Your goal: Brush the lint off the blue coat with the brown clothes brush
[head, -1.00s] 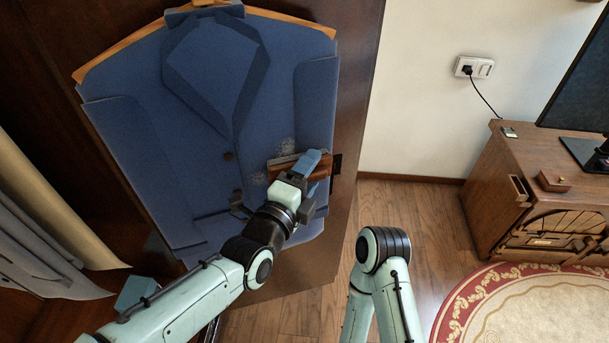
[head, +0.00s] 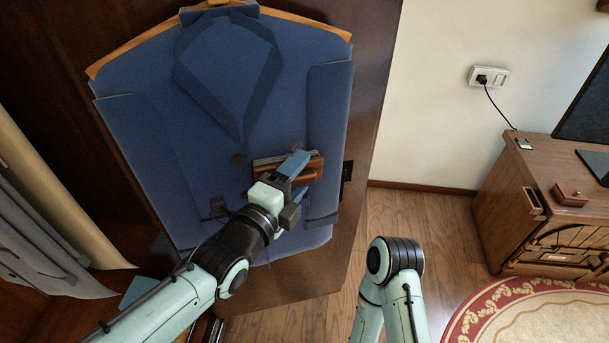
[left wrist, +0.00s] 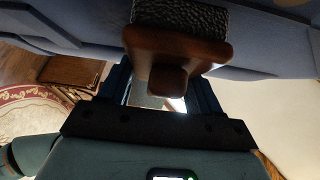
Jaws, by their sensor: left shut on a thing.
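The blue coat (head: 200,130) hangs buttoned on a wooden hanger against a dark wood panel. My left gripper (head: 296,178) is shut on the brown clothes brush (head: 315,168) at the coat's lower right front. In the left wrist view, the brush's wooden body (left wrist: 175,45) and dark bristles (left wrist: 180,14) face the coat cloth, and the grip sits between the fingers (left wrist: 160,85). Contact looks likely, but the bristle tips are hard to see. A small pale lint patch (head: 296,149) shows just above the brush. Cloth behind the brush and gripper is hidden. My right gripper is out of view.
Pale garments (head: 50,205) hang at the left. A wooden cabinet (head: 500,215) with a small box (head: 570,195) stands at the right, beside a red-bordered rug (head: 480,315). Wood floor (head: 415,215) lies open between panel and cabinet.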

